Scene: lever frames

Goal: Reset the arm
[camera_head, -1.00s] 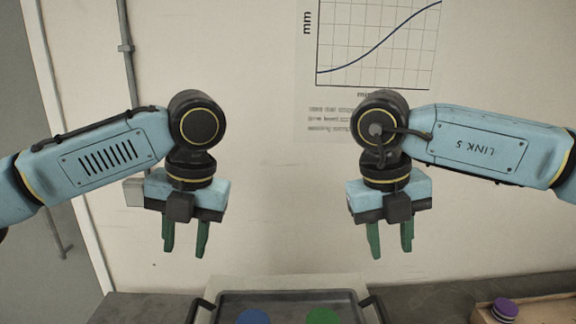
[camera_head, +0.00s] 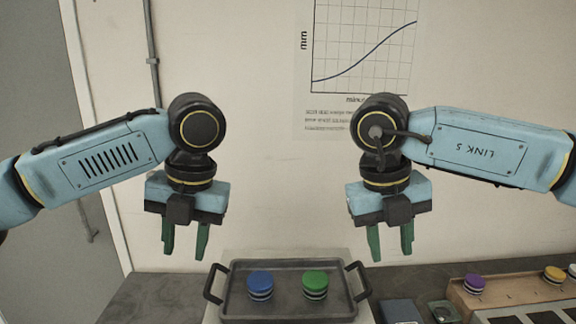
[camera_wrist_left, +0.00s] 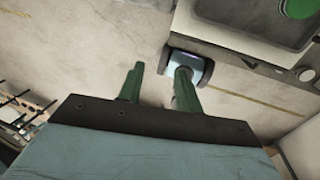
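My left gripper (camera_head: 186,240) hangs in the air at the left, fingers pointing down, open and empty. Its two green fingers also show apart in the left wrist view (camera_wrist_left: 158,88). My right gripper (camera_head: 390,241) hangs at about the same height at the right, fingers down, open and empty. Both grippers are above and to either side of a dark tray (camera_head: 288,312) with two handles. A blue round piece (camera_head: 260,284) and a green round piece (camera_head: 315,284) stand in the tray. Neither gripper touches anything.
A wooden rack (camera_head: 505,293) at the right holds a purple piece (camera_head: 474,285) and a yellow piece (camera_head: 554,275). A dark box (camera_head: 399,311) lies right of the tray. A chart (camera_head: 362,60) hangs on the wall. The air between the grippers is free.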

